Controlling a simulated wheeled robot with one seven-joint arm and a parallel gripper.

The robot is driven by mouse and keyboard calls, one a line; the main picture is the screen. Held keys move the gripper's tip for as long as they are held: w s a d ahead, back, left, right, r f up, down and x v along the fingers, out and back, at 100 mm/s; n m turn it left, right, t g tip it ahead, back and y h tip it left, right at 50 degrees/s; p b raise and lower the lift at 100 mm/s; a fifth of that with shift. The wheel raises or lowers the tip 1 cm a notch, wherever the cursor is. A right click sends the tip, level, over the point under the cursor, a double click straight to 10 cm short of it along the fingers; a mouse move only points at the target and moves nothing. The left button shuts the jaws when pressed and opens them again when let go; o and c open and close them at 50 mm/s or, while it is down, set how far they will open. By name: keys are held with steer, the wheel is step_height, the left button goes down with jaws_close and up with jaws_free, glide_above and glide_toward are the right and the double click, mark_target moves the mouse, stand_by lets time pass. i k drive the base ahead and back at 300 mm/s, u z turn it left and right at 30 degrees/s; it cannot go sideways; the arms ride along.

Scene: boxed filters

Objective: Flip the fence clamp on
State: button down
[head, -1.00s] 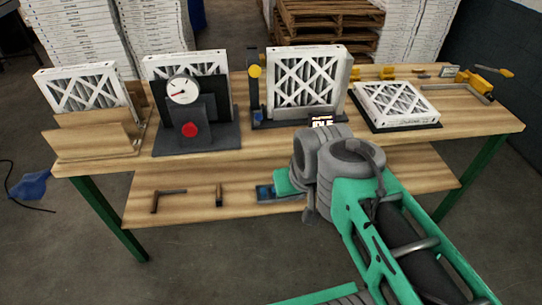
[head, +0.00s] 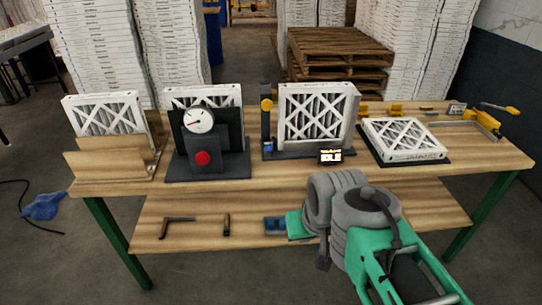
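A yellow clamp (head: 484,121) with a metal bar sits at the right end of the bench top; I take it to be the fence clamp. The lever's exact angle is too small to judge. My green and grey arm rises in the lower right of the head view, in front of the bench and well apart from the clamp.
On the wooden bench (head: 280,178) stand a wooden fixture (head: 108,163), a dial gauge (head: 200,120) with a red button, an upright filter (head: 314,112), a sign reading IDLE (head: 330,156) and a flat filter (head: 402,137). Pallets (head: 338,65) and stacked boxes stand behind.

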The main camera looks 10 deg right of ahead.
mark_target(269, 148)
steer(key=u, duration=0.4)
steer(key=i, duration=0.8)
steer(key=u, duration=0.6)
